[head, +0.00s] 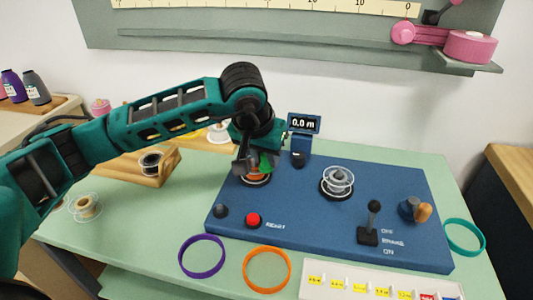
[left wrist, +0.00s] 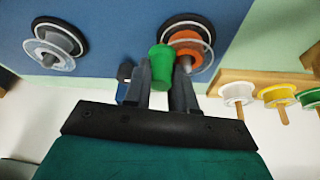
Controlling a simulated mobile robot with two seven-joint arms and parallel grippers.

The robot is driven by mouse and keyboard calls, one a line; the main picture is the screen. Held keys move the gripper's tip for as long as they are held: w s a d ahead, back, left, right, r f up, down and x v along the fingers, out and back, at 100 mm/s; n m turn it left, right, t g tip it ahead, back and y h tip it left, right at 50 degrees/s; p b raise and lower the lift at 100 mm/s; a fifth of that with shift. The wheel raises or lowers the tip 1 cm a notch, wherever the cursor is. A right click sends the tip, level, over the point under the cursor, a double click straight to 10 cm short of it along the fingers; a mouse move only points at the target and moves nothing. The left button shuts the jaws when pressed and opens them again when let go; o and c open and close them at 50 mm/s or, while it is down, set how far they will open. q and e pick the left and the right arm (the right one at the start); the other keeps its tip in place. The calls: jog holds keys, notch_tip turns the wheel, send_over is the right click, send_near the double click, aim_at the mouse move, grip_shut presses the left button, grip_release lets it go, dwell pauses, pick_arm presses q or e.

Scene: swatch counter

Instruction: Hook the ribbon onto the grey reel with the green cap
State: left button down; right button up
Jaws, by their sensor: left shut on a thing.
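My left gripper (head: 251,165) is shut on a small green cap (left wrist: 160,68), which sits between its fingers in the left wrist view (left wrist: 161,88). In the head view the cap (head: 266,162) is partly hidden by the gripper. It is just beside or above an orange reel (left wrist: 190,50) on a black disc; whether they touch I cannot tell. The grey reel (head: 338,182), with clear flanges, sits apart on the blue machine to the right, and shows at the left in the wrist view (left wrist: 52,52). I cannot make out a loose ribbon end. My right gripper is not in view.
The blue machine (head: 300,228) carries a red button (head: 253,219), a black lever (head: 371,220) and a 0.0 m display (head: 304,123). Purple (head: 201,270), orange (head: 267,285) and teal rings (head: 466,250) lie around it. A wooden reel rack (head: 130,168) stands left.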

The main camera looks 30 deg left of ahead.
pick_arm(q)
jog(key=shift+s+a+f, duration=0.15)
jog(key=shift+a+f, duration=0.2)
jog(key=shift+w+r+p, duration=0.25)
jog(key=shift+r+p, duration=0.45)
jog(key=shift+r, duration=0.15)
jog(key=shift+s+a+r+p, duration=0.15)
jog(key=shift+r+p, duration=0.3)
jog(key=shift+r, duration=0.5)
jog(key=shift+d+r+p, duration=0.2)
jog(key=shift+r+p, duration=0.25)
jog(key=shift+r, duration=0.35)
jog(key=shift+d, duration=0.1)
